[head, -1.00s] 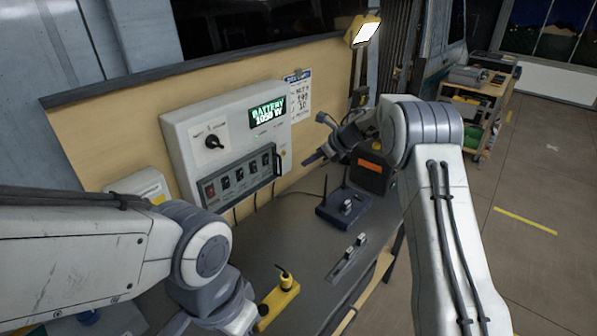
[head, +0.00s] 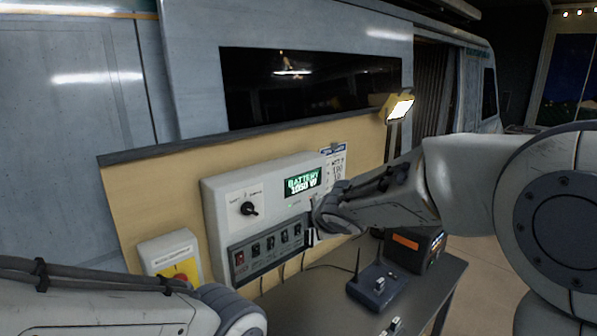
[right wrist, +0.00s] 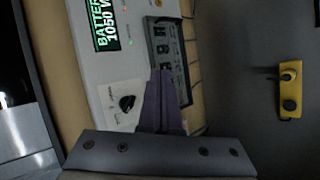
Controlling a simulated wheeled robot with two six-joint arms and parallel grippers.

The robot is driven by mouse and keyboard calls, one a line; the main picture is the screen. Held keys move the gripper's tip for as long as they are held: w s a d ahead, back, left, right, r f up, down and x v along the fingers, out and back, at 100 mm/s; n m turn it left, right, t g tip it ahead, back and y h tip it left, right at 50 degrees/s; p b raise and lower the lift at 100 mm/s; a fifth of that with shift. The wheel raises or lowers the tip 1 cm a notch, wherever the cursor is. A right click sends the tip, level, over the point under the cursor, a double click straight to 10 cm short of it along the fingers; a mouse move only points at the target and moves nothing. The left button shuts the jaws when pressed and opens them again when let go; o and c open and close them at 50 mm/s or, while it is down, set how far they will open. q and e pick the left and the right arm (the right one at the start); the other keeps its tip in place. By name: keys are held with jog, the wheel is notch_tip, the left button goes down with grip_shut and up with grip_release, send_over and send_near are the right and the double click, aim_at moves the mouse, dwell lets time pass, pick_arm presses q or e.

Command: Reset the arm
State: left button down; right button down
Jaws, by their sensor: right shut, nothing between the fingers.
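My right arm comes in from the right in the head view, and its gripper (head: 316,232) is in front of the right end of the white battery panel (head: 226,193). In the right wrist view the dark fingers (right wrist: 165,85) are together with nothing between them, and they cover part of the panel near the row of breaker switches (right wrist: 165,50). I cannot tell whether they touch it. My left arm shows at the lower left of the head view; its gripper is out of the frame. The panel display reads BATTERY 1050 W.
A rotary knob (head: 249,209) is on the panel. A black router (head: 376,287) stands on the grey bench, with a dark case (head: 413,250) behind. A lit work lamp (head: 401,108) is above.

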jog(key=s+f+m+g, duration=0.3)
jog(key=s+m, duration=0.1)
jog(key=s, duration=0.8)
jog(key=s+d+f+m+g+h, duration=0.1)
jog(key=s+f+m+g, duration=0.3)
jog(key=s, duration=0.8)
jog(key=s+f+m+g, duration=0.3)
jog(key=s+f+m, duration=0.1)
jog(key=s, duration=0.8)
jog(key=shift+d+f+m, duration=0.15)
jog(key=shift+m, duration=0.65)
